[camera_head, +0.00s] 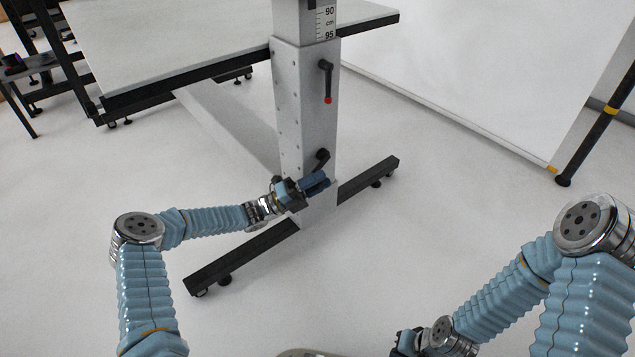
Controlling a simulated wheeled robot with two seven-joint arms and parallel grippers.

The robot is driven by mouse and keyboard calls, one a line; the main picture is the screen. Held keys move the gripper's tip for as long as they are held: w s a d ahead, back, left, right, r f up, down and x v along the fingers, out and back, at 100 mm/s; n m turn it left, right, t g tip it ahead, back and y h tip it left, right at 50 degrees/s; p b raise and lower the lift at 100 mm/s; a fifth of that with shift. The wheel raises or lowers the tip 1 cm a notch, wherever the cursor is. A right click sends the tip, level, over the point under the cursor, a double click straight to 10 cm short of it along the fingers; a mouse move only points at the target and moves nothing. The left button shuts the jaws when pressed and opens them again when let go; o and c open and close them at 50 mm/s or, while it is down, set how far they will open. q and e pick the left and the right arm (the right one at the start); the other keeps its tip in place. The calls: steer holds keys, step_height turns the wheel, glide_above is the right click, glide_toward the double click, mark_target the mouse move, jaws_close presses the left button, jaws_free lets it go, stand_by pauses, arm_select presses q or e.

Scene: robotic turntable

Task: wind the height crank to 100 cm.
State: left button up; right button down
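The height crank (322,156) is a dark handle low on the grey column (305,110) of the adjustable table. My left gripper (315,182) is at the crank's lower part, in front of the column. Its fingers are small in view and I cannot tell whether they are closed on the handle. The scale (326,22) on the upper column shows 90 and 95 cm, with 95 close to the top of the lower sleeve. My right gripper (405,342) is at the bottom edge, partly cut off, away from the column.
A black lever with a red tip (327,82) sits higher on the column. The table top (200,45) overhangs behind. The black foot bar (245,257) lies on the floor below my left forearm. A white panel (480,70) stands at right.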

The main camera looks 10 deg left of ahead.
arm_select(q)
steer(key=shift+o, duration=1.2)
